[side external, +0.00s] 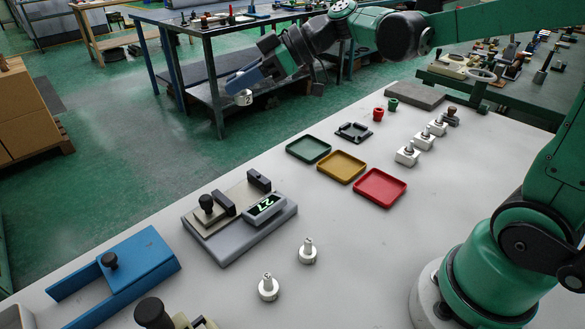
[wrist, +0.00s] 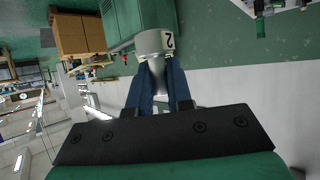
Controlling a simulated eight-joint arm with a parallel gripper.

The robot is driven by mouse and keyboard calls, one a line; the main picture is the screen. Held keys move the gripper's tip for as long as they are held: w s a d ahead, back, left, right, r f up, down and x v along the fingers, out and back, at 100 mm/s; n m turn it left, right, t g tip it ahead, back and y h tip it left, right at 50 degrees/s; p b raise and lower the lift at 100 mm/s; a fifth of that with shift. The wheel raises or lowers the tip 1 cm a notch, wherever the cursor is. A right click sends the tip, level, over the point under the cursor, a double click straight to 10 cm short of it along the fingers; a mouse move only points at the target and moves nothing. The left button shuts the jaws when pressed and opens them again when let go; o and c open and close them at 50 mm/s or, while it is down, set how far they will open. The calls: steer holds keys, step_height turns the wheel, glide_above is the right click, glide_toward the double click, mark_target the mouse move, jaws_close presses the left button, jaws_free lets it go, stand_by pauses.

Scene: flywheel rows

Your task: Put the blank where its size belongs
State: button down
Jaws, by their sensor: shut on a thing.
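My gripper (side external: 243,84) is shut on a pale metal blank (side external: 244,98) marked "2", held high above the left edge of the white table. In the wrist view the blank (wrist: 155,42) sits between the tips of my blue fingers (wrist: 160,75), with its label facing sideways. Two similar silver blanks with stems, a front one (side external: 268,289) and one behind it (side external: 308,252), stand upright on the table. A green tray (side external: 290,152), a yellow tray (side external: 324,168) and a red tray (side external: 361,192) lie in a row and look empty.
A grey measuring device (side external: 230,250) with a lit display (side external: 265,206), seemingly "27", stands at centre left. A blue slotted fixture (side external: 140,257) is at front left. White blocks with knobs (side external: 407,156), a black holder (side external: 354,132) and a grey slab (side external: 415,95) lie further back.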

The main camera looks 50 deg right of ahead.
mark_target(251, 191)
steer(key=shift+w+a+r+n+g+y, duration=0.1)
steer(key=shift+a+r+n+g+y, duration=0.1)
steer(key=shift+r+n+g, duration=0.15)
steer(key=shift+w+a+r+n+g+y, duration=0.1)
steer(key=shift+r+n+g+y, duration=0.15)
steer(key=shift+r, duration=0.1)
steer(key=shift+f, duration=0.1)
step_height(251, 191, down, 20)
steer(key=shift+r, duration=0.25)
steer(key=shift+f, duration=0.1)
steer(key=c, duration=0.8)
jaws_free()
